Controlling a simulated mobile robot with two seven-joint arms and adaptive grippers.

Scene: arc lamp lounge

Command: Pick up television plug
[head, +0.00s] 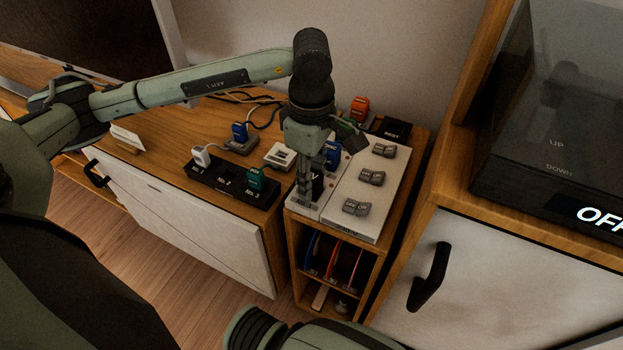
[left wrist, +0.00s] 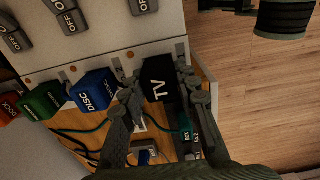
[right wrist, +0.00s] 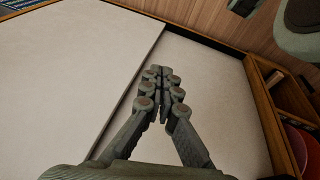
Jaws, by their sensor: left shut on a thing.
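The television plug (left wrist: 158,80) is a black block lettered TV, sitting at the end of a row of plugs along a pale power strip (left wrist: 100,55) in the left wrist view. My left gripper (left wrist: 157,76) is shut on it, one finger on each side. In the head view my left gripper (head: 312,190) points down over the front end of the strip and mostly hides the plug. My right gripper (right wrist: 158,75) is shut and empty in front of pale panels, away from the plugs.
A blue DISC plug (left wrist: 95,90) is close beside the left fingers, with a green plug (left wrist: 46,100) beyond it. A black socket block (head: 222,183) holds white and teal plugs. Grey switches (head: 371,178) line the pale unit. A glass-topped cabinet (head: 560,130) stands right.

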